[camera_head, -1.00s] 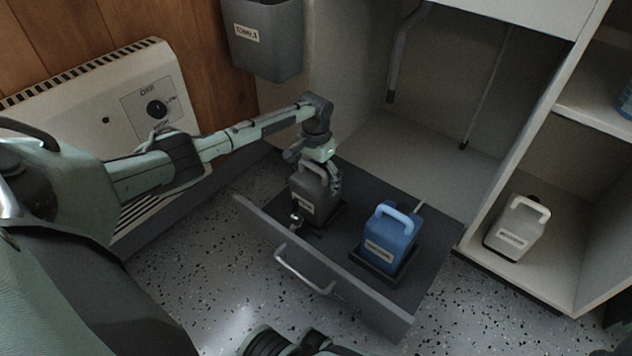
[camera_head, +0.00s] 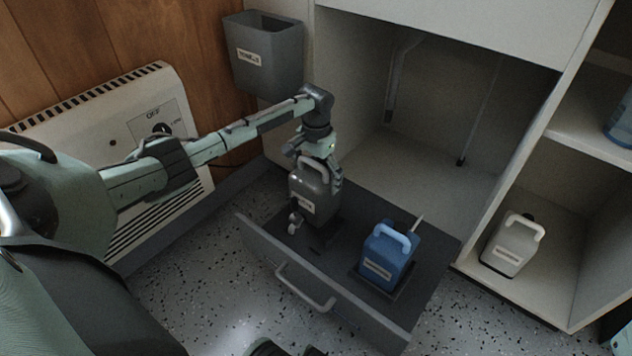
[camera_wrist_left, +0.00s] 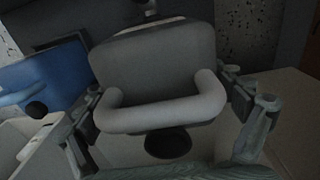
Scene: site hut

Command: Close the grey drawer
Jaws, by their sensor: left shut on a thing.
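The grey drawer (camera_head: 352,308) is pulled out from under the cabinet, with its bar handle (camera_head: 303,288) on the front panel. My left gripper (camera_head: 318,163) is over the drawer's left part, shut on a grey jug (camera_head: 309,190). In the left wrist view the gripper (camera_wrist_left: 165,113) has a finger at each side of the jug's light handle (camera_wrist_left: 168,114). The grey jug seems to hang a little above the drawer floor. A blue jug (camera_head: 387,257) stands in the drawer's right part on a dark tray.
A white jug (camera_head: 512,245) stands in the open shelf compartment at the right. A grey bin (camera_head: 265,60) hangs above the drawer's left side. A cream heater (camera_head: 120,120) stands along the wooden wall. Speckled floor (camera_head: 200,290) lies clear before the drawer.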

